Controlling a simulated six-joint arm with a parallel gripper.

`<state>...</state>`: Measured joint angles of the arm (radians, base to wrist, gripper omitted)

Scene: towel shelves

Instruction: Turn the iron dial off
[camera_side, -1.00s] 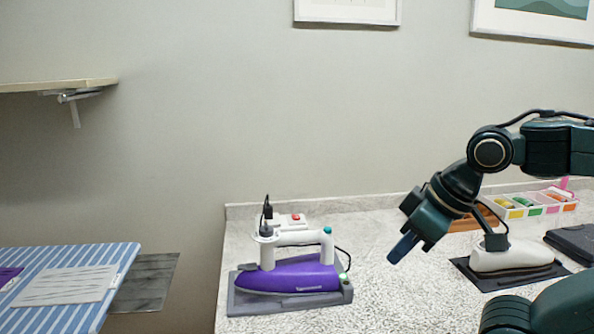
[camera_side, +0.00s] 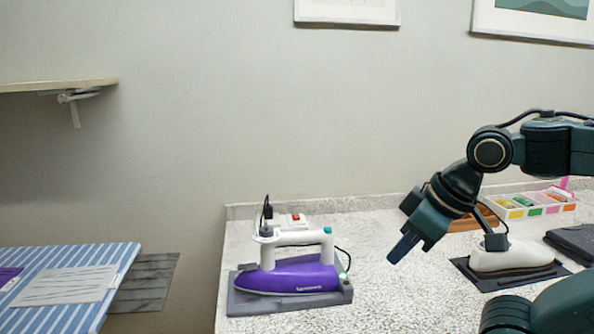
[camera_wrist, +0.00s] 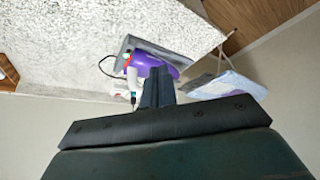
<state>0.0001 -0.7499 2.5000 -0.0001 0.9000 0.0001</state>
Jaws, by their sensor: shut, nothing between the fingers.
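A purple iron (camera_side: 290,277) with a white handle lies on a grey rest (camera_side: 262,303) on the speckled counter. A grey dial-like knob (camera_side: 266,231) sits on top of the handle's left end; its setting is too small to read. My gripper (camera_side: 402,248) is shut and empty, pointing down to the left above the counter, to the right of the iron and apart from it. In the wrist view the iron (camera_wrist: 148,62) shows beyond the closed fingers (camera_wrist: 158,75), which partly hide it.
A white iron (camera_side: 508,255) stands on a dark mat (camera_side: 482,280) right of my gripper. Behind are a white socket block with a red switch (camera_side: 295,219) and a tray of coloured items (camera_side: 520,207). A striped ironing board (camera_side: 70,284) is at the left. Counter between iron and gripper is clear.

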